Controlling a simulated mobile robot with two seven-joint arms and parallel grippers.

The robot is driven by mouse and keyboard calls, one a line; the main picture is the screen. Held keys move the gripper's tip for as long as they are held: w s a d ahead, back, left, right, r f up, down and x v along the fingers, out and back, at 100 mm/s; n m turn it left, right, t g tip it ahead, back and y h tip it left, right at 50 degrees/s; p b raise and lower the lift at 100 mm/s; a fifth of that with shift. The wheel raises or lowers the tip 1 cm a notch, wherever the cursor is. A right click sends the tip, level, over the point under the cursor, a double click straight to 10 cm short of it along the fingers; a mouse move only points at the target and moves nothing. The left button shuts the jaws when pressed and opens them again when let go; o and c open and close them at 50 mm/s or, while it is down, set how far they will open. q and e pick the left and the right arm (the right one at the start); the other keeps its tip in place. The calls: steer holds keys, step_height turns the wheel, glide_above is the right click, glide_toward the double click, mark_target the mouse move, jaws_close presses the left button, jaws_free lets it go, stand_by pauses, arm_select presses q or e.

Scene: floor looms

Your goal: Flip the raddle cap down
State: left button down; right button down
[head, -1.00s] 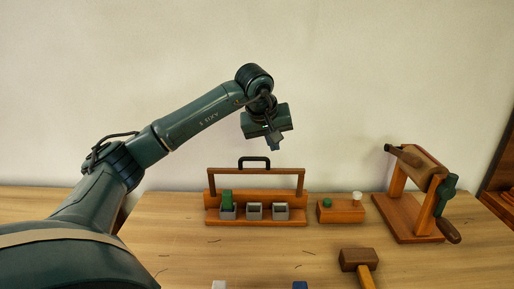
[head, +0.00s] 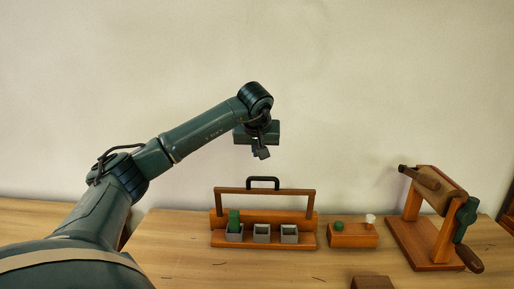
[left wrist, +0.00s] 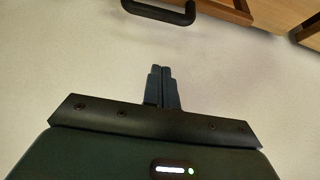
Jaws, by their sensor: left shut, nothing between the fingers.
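A wooden frame (head: 215,221) stands on the table, with a raised top bar (head: 235,191) carrying a black handle (head: 263,180). This barred part looks like the raddle with its cap up, though I cannot be sure. Three grey cups (head: 261,234) sit along its base, the left one with a green block (head: 234,219). My left gripper (head: 262,156) is shut and empty, above the handle and apart from it. In the left wrist view its fingers (left wrist: 162,72) are together, with the black handle (left wrist: 155,12) beyond them at the top. My right gripper is out of view.
Right of the frame are a small wooden block (head: 352,240) with a green knob and a white peg, and a wooden winder (head: 440,235) with a crank. A dark brown block (head: 372,283) shows at the bottom edge. A wall (head: 400,80) rises behind.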

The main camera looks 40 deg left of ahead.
arm_select(q)
steer(key=shift+s+d+f, duration=0.15)
steer(key=shift+s+f, duration=0.05)
steer(key=shift+f, duration=1.2)
steer(key=shift+s+d+f, duration=0.1)
steer(key=shift+s+f, duration=0.05)
steer(key=shift+f, duration=1.2)
